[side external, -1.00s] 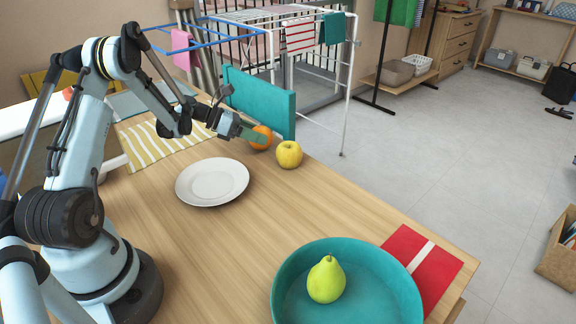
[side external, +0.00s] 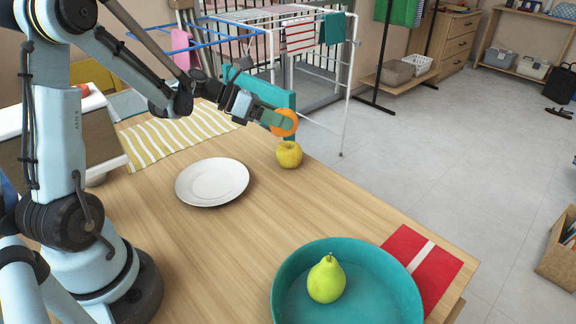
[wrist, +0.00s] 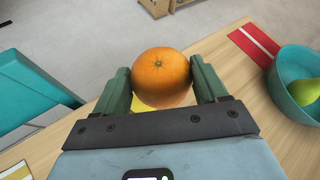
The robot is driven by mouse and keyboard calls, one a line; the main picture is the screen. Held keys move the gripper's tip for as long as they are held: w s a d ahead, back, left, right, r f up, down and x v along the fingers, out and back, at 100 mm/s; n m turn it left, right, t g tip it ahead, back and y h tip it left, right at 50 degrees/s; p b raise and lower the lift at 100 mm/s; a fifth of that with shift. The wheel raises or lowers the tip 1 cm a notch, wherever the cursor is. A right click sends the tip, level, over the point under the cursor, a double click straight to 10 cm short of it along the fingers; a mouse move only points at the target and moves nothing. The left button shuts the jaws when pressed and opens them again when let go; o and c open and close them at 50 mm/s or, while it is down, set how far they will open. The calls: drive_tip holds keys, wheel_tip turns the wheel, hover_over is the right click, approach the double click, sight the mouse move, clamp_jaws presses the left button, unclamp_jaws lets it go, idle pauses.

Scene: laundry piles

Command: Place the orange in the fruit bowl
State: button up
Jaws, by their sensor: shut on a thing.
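The orange (side external: 284,122) is held in my gripper (side external: 280,120), raised above the table near its back edge. In the wrist view the orange (wrist: 162,76) sits between the two green fingers of my gripper (wrist: 162,88), which touch it on both sides. The teal fruit bowl (side external: 405,290) stands at the front right of the table with a green pear (side external: 326,279) inside. The bowl also shows at the right of the wrist view (wrist: 281,88).
A yellow apple (side external: 289,154) stands on the table just below the held orange. A white plate (side external: 212,182) lies left of it. A red cloth with a white stripe (side external: 440,278) lies beside the bowl. The wood between plate and bowl is clear.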

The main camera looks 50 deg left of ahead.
drive_tip(key=s+d+r+m+g+h, duration=0.2)
drive_tip(key=s+d+m+g, duration=0.15)
drive_tip(key=d, duration=0.95)
drive_tip(key=s+d+r+m+g+h, duration=0.25)
drive_tip(key=s+d, duration=0.25)
drive_tip(key=d, duration=0.8)
drive_tip(key=s+d+m+g, duration=0.3)
drive_tip(key=s+d, duration=0.4)
drive_tip(key=s, duration=0.3)
drive_tip(key=s+d+m+g, duration=0.35)
drive_tip(key=s+d, duration=0.25)
drive_tip(key=s, duration=0.3)
hover_over(345, 309)
wheel_tip(345, 309, down, 6)
drive_tip(key=f, duration=0.1)
drive_tip(key=shift+s+f, duration=0.1)
drive_tip(key=shift+f, duration=1.7)
drive_tip(key=shift+f, duration=0.6)
